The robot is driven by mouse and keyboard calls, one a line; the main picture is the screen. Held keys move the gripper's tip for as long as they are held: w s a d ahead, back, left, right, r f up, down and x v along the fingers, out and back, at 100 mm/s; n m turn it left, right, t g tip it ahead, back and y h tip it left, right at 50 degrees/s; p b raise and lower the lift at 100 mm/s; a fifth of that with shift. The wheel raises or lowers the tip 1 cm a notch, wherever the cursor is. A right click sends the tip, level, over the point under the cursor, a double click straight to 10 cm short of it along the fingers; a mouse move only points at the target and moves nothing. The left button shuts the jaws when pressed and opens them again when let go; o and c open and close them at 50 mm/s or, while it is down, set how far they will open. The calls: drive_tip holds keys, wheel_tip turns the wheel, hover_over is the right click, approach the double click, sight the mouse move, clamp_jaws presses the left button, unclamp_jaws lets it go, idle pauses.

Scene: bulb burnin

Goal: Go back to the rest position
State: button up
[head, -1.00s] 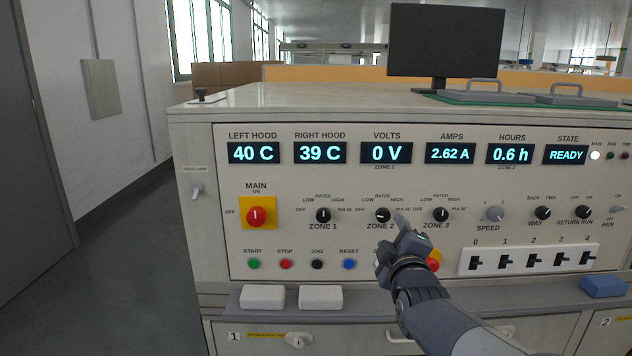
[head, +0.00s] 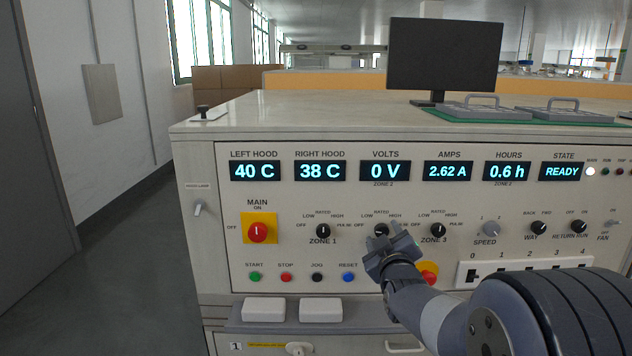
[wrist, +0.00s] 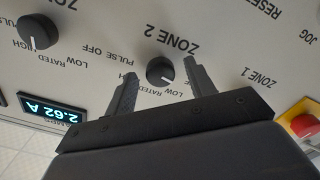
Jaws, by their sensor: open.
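My gripper (head: 393,252) is in front of the console panel, just below the ZONE 2 knob (head: 381,229), which it partly covers in the head view. In the wrist view its two fingers (wrist: 159,76) are apart, with the black ZONE 2 knob (wrist: 160,69) showing between them. The fingers look empty. I cannot tell whether they touch the knob or how far off the panel they are. The knob's white mark points to the LOW side in the wrist view. My arm reaches in from the lower right.
The ZONE 1 knob (head: 323,231) and ZONE 3 knob (head: 438,230) flank it. A red button (head: 428,270) is partly hidden by my arm. The red main switch (head: 258,232) is at left. A ledge with two white blocks (head: 263,309) juts out below. Floor (head: 120,270) is clear at left.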

drive_tip(key=m+p, duration=0.5)
drive_tip(key=p, duration=0.1)
drive_tip(key=shift+r+m+p, duration=0.2)
drive_tip(key=shift+m+p, duration=0.1)
drive_tip(key=shift+m, duration=0.1)
drive_tip(key=m+p, duration=0.4)
drive_tip(key=p, duration=0.2)
drive_tip(key=shift+a+f+m+p, duration=0.1)
drive_tip(key=shift+m+p, duration=0.2)
drive_tip(key=shift+m, duration=0.1)
drive_tip(key=shift+s+f, duration=0.15)
drive_tip(key=shift+s, duration=0.4)
